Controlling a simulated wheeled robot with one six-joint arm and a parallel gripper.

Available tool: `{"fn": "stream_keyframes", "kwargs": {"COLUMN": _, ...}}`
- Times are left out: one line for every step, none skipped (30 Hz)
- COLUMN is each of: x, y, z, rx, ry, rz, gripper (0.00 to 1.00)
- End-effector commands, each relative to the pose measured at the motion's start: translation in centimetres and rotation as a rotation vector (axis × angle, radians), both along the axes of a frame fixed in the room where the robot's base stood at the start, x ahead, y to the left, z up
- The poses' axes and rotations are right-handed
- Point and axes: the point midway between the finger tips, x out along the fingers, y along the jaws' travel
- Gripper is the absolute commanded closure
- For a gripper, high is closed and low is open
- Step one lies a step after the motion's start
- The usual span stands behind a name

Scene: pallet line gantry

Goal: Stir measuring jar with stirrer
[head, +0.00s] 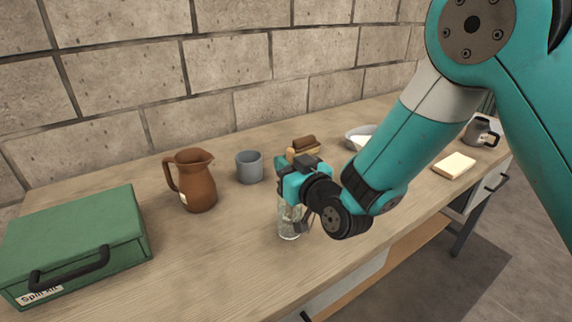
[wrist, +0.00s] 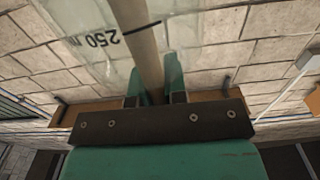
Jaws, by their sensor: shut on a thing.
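The measuring jar (head: 290,222) is clear glass and stands upright on the bench, below my gripper in the head view. The stirrer (wrist: 141,38) is a pale wooden rod between my gripper's two green fingers. My gripper (wrist: 152,88) is shut on it. In the head view my gripper (head: 285,188) is right over the jar and hides its top. I cannot tell how deep the stirrer's lower end sits in the jar.
A brown jug (head: 196,182) and a grey cup (head: 249,167) stand left of the jar. A green case (head: 75,235) is at far left. A brown brush-like item (head: 303,146), a bowl (head: 353,134), a pale block (head: 454,166) and a dark mug (head: 478,132) are further right.

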Motion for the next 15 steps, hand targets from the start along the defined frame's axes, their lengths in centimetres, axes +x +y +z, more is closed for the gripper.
{"fn": "stream_keyframes", "kwargs": {"x": -0.01, "y": 0.01, "z": -0.66, "rx": 0.000, "ry": 0.000, "rz": 0.000, "gripper": 1.00}}
{"fn": "stream_keyframes", "kwargs": {"x": -0.01, "y": 0.01, "z": -0.84, "rx": 0.000, "ry": 0.000, "rz": 0.000, "gripper": 1.00}}
{"fn": "stream_keyframes", "kwargs": {"x": -0.01, "y": 0.01, "z": -1.09, "rx": 0.000, "ry": 0.000, "rz": 0.000, "gripper": 1.00}}
{"fn": "stream_keyframes", "kwargs": {"x": 0.00, "y": 0.01, "z": -1.26, "rx": 0.000, "ry": 0.000, "rz": 0.000, "gripper": 1.00}}
{"fn": "stream_keyframes", "kwargs": {"x": 0.00, "y": 0.01, "z": -1.39, "rx": 0.000, "ry": 0.000, "rz": 0.000, "gripper": 1.00}}
{"fn": "stream_keyframes", "kwargs": {"x": 0.00, "y": 0.01, "z": -1.51, "rx": 0.000, "ry": 0.000, "rz": 0.000, "gripper": 1.00}}
{"fn": "stream_keyframes", "kwargs": {"x": 0.00, "y": 0.01, "z": -1.55, "rx": 0.000, "ry": 0.000, "rz": 0.000, "gripper": 1.00}}
{"fn": "stream_keyframes", "kwargs": {"x": 0.00, "y": 0.01, "z": -1.55, "rx": 0.000, "ry": 0.000, "rz": 0.000, "gripper": 1.00}}
{"fn": "stream_keyframes", "kwargs": {"x": 0.00, "y": 0.01, "z": -1.52, "rx": 0.000, "ry": 0.000, "rz": 0.000, "gripper": 1.00}}
{"fn": "stream_keyframes", "kwargs": {"x": 0.00, "y": 0.01, "z": -1.48, "rx": 0.000, "ry": 0.000, "rz": 0.000, "gripper": 1.00}}
{"fn": "stream_keyframes", "kwargs": {"x": 0.00, "y": 0.01, "z": -1.45, "rx": 0.000, "ry": 0.000, "rz": 0.000, "gripper": 1.00}}
{"fn": "stream_keyframes", "kwargs": {"x": 0.00, "y": 0.01, "z": -1.43, "rx": 0.000, "ry": 0.000, "rz": 0.000, "gripper": 1.00}}
{"fn": "stream_keyframes", "kwargs": {"x": 0.00, "y": 0.01, "z": -1.42, "rx": 0.000, "ry": 0.000, "rz": 0.000, "gripper": 1.00}}
{"fn": "stream_keyframes", "kwargs": {"x": 0.00, "y": 0.01, "z": -1.42, "rx": 0.000, "ry": 0.000, "rz": 0.000, "gripper": 1.00}}
{"fn": "stream_keyframes", "kwargs": {"x": 0.00, "y": 0.01, "z": -1.42, "rx": 0.000, "ry": 0.000, "rz": 0.000, "gripper": 1.00}}
